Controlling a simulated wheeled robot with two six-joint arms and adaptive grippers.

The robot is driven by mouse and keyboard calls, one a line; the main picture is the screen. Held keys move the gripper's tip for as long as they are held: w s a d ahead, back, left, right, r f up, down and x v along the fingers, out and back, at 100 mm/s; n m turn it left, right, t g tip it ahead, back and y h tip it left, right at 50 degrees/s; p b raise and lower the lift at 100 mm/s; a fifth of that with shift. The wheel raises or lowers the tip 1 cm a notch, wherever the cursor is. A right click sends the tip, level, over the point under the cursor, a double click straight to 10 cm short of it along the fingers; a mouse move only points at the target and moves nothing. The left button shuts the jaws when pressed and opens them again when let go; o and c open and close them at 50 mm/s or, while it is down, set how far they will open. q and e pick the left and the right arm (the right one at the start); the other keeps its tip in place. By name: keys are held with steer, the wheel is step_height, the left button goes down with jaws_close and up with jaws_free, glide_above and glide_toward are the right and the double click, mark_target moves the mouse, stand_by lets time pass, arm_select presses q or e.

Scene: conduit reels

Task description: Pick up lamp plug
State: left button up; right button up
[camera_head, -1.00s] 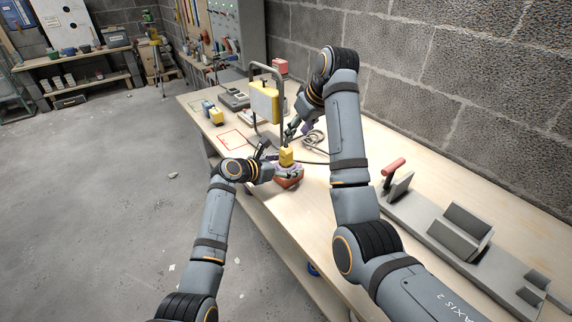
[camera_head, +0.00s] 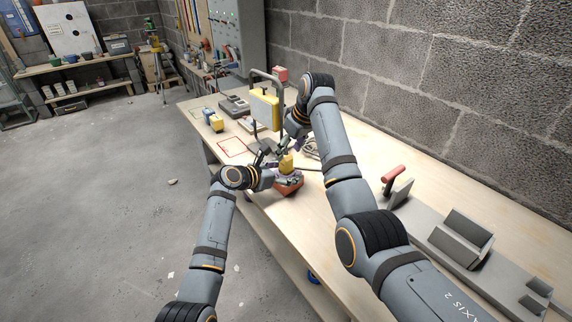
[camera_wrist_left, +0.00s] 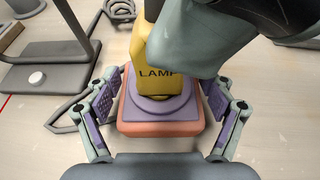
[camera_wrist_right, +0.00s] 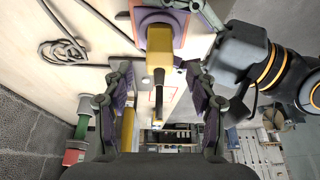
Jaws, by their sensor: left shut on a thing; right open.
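The yellow lamp plug (camera_head: 286,163), with "LAMP" lettered on it in the left wrist view (camera_wrist_left: 158,76), stands upright on a red-orange base (camera_head: 288,189) with a purple top. My left gripper (camera_head: 272,172) is shut on this base, with a finger on each side in the left wrist view (camera_wrist_left: 160,105). My right gripper (camera_head: 286,150) is open, close to the plug. In the right wrist view, the plug (camera_wrist_right: 159,52) shows between and beyond its spread fingers (camera_wrist_right: 162,95). Part of the right gripper hides the plug's upper right in the left wrist view.
A work lamp with a yellow panel (camera_head: 265,109) stands behind the plug on the bench. A looped dark cable (camera_wrist_right: 65,50) lies beside it. A red outline (camera_head: 232,147) marks the bench at left. A grey slotted fixture (camera_head: 455,240) takes up the right side.

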mark_target(288, 155)
steer(key=x, duration=0.5)
steer(key=shift+d+f, duration=0.1)
steer(key=shift+c, duration=0.3)
jaws_close()
step_height(288, 155, up, 10)
steer(key=shift+r, duration=0.15)
